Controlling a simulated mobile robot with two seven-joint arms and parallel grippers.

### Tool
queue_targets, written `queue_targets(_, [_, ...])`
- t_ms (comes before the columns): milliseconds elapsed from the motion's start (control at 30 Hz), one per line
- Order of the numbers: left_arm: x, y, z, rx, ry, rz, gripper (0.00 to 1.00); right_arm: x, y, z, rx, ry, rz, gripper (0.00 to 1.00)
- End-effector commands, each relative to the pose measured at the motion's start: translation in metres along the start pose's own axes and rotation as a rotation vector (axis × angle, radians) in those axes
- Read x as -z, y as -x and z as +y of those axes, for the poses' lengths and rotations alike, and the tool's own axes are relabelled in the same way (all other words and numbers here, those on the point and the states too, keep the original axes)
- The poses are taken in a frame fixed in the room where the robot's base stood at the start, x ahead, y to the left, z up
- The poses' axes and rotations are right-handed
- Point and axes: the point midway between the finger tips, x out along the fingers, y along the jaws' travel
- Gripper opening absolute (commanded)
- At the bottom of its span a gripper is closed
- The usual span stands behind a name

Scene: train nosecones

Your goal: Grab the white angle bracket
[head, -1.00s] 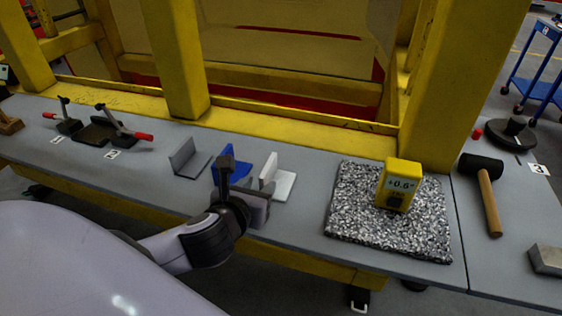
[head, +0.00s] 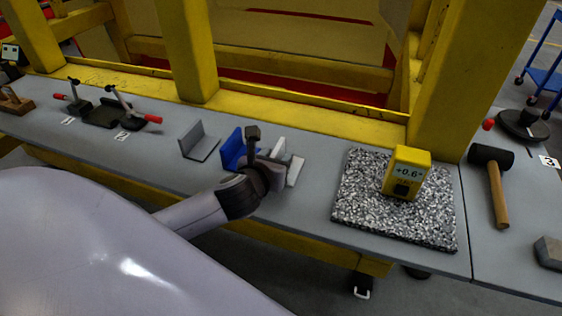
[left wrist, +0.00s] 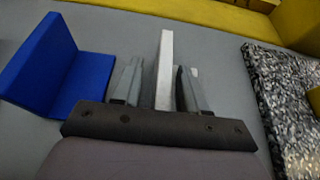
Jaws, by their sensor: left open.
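The white angle bracket (head: 294,168) stands on the grey bench, partly hidden behind my left gripper in the head view. In the left wrist view the bracket's upright plate (left wrist: 164,68) shows edge-on between the two fingers. My left gripper (left wrist: 158,88) is open, with one finger on each side of that plate and a visible gap at least on the left side. It also shows in the head view (head: 276,165). Whether the right finger touches the plate I cannot tell. My right gripper is not in view.
A blue angle bracket (head: 234,150) stands close on the left, and a grey one (head: 199,142) further left. On the right lie a speckled stone plate (head: 350,205) with a yellow gauge (head: 408,172) and a mallet (head: 496,185). Yellow frame posts (head: 188,50) rise behind.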

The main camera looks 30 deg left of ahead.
Motion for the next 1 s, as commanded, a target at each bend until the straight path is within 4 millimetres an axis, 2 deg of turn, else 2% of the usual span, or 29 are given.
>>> queue_targets(100, [0.0, 0.0, 0.0, 0.0, 0.0, 0.0, 0.43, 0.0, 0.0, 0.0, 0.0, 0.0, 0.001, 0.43])
queue_targets(233, [0.0, 0.0, 0.0, 0.0, 0.0, -0.001, 0.0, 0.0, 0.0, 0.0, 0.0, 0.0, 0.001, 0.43])
queue_targets(567, [-0.001, 0.001, 0.0, 0.001, 0.0, -0.003, 0.0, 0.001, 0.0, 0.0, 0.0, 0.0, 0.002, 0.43])
queue_targets(733, [-0.009, 0.003, 0.0, 0.001, 0.001, -0.006, 0.0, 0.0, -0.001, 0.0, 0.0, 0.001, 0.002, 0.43])
queue_targets(867, [-0.025, 0.009, 0.0, 0.001, 0.001, -0.008, 0.0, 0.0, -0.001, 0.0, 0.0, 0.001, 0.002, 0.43])
queue_targets(1000, [-0.056, 0.022, 0.0, 0.002, 0.0, -0.013, 0.0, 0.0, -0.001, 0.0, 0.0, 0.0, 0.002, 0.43])
